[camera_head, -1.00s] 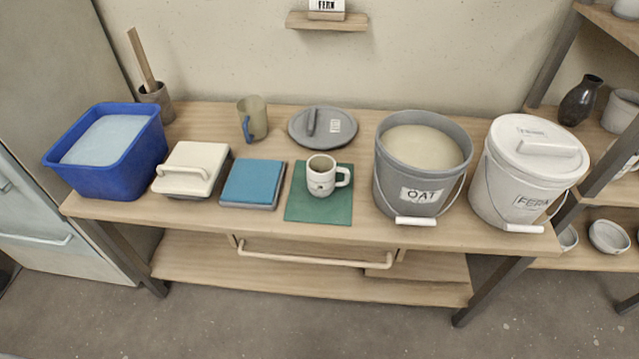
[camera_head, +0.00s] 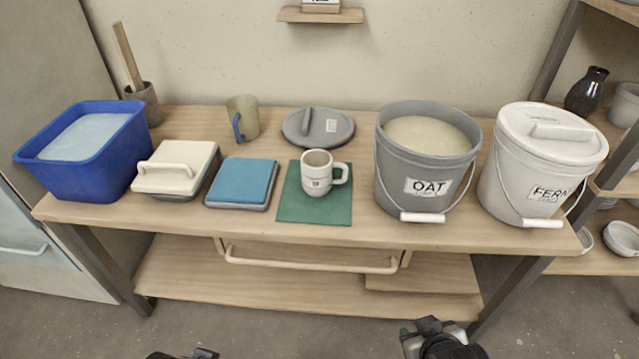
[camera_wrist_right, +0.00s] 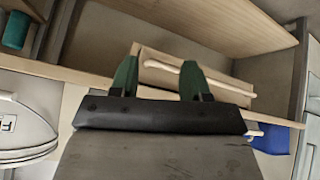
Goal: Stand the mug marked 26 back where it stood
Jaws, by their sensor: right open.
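A white mug (camera_head: 317,174) stands upright on a green mat (camera_head: 314,214) at the middle of the bench, handle to the right. Its small mark looks like 19, not 26. A second mug (camera_head: 243,120), beige-grey with a blue handle, stands upright at the back, its mark not visible. My right gripper (camera_head: 428,328) is low in front of the bench, well short of both mugs. In the right wrist view it (camera_wrist_right: 158,80) is open and empty, with green fingertips. My left gripper (camera_head: 183,354) only just shows at the bottom edge; its fingers cannot be made out.
An open OAT bucket (camera_head: 427,187) and lidded FERN bucket (camera_head: 540,170) stand right of the mat. A grey lid (camera_head: 318,128) lies behind it. A blue tile (camera_head: 243,183), cream lidded box (camera_head: 177,168) and blue tub (camera_head: 88,150) stand left. A drawer handle (camera_head: 310,262) juts out in front.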

